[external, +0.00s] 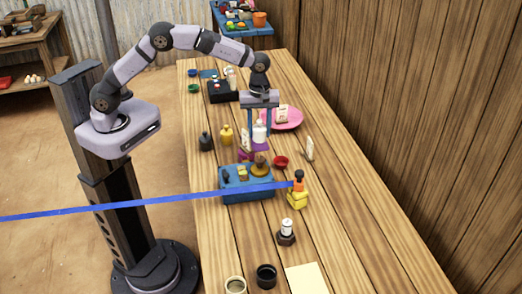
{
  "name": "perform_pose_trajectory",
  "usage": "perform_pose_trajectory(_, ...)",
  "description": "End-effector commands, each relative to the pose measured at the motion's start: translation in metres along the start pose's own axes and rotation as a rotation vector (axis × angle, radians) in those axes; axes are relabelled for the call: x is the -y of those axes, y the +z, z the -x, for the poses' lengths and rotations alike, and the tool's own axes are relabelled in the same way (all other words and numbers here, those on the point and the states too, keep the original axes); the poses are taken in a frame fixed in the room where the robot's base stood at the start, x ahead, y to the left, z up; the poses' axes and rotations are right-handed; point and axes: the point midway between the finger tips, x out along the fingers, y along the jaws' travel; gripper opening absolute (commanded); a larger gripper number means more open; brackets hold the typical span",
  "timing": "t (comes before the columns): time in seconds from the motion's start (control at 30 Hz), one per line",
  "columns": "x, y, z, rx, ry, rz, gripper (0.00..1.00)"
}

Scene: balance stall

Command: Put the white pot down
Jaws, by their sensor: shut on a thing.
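The white pot (259,133) is between the two fingers of my gripper (260,128), which points straight down over the middle of the wooden table (350,225). My gripper is shut on the pot. The pot looks upright. A purple thing (262,146) shows just below it. I cannot tell whether the pot touches the purple thing or hangs above it. The fingers hide part of the pot's sides.
A blue tray (247,195) with items and a red bowl (281,162) are in front. The table's right side is mostly clear.

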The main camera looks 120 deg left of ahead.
Motion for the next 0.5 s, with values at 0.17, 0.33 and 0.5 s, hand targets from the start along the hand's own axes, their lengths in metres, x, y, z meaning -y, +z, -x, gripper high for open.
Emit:
perform_pose_trajectory(0.17,-0.023,-0.018,-0.008,0.0,0.003,0.109,0.03)
perform_pose_trajectory(0.33,-0.044,-0.041,-0.016,0.0,0.002,0.242,0.03)
perform_pose_trajectory(0.5,-0.058,-0.064,-0.023,0.0,0.002,0.372,0.03)
